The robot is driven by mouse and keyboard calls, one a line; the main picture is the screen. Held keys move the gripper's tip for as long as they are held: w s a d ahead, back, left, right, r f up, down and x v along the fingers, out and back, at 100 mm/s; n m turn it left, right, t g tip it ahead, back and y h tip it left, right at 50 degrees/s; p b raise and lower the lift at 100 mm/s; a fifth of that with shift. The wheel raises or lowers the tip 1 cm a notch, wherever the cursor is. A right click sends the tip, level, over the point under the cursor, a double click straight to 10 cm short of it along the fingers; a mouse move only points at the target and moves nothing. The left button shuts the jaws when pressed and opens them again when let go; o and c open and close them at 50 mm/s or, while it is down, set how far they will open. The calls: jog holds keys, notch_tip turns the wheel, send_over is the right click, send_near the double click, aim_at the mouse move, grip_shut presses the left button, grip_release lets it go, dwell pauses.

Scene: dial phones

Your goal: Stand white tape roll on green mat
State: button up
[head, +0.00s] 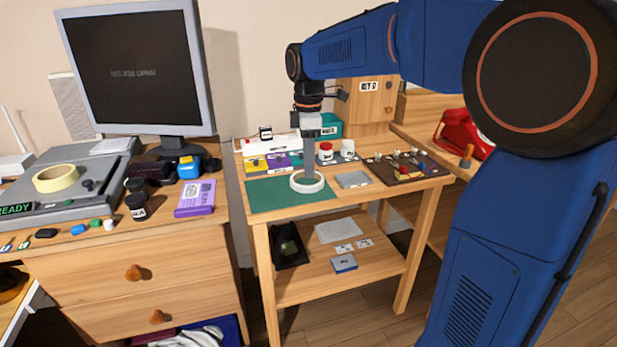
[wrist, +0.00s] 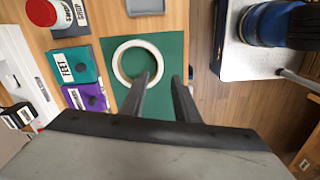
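The white tape roll (head: 293,184) lies flat on the green mat (head: 262,196) on the small wooden table, near the mat's right end. In the wrist view the roll (wrist: 117,66) shows as a full ring on the mat (wrist: 174,45). My gripper (head: 308,172) points down at the roll. In the wrist view my gripper's two fingers (wrist: 166,78) are apart with nothing visibly held. One fingertip overlaps the roll's lower right rim; the other is outside the ring, over the mat. I cannot tell whether either finger touches it.
Purple and teal labelled boxes (wrist: 75,65) stand beside the mat. A grey pad (head: 352,180) and a dark tray of small parts (head: 402,168) lie to its right. A yellow tape roll (head: 56,178) is on the left desk. The mat's left part is clear.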

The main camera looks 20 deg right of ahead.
notch_tip(320, 180, up, 6)
jog(key=s+d+f+m+t, duration=0.15)
jog(key=s+m, duration=0.25)
jog(key=s, duration=0.4)
jog(key=s+d+f+m+t, duration=0.1)
jog(key=s+d+f+m, duration=0.25)
jog(key=s, duration=0.45)
jog(key=s+d+f+m+t, duration=0.1)
jog(key=s+f+m+t, duration=0.1)
jog(key=s+f+m, duration=0.6)
jog(key=s+f, duration=0.2)
jog(key=s, duration=0.3)
jog(key=shift+s+f, duration=0.25)
jog(key=shift+s, duration=0.15)
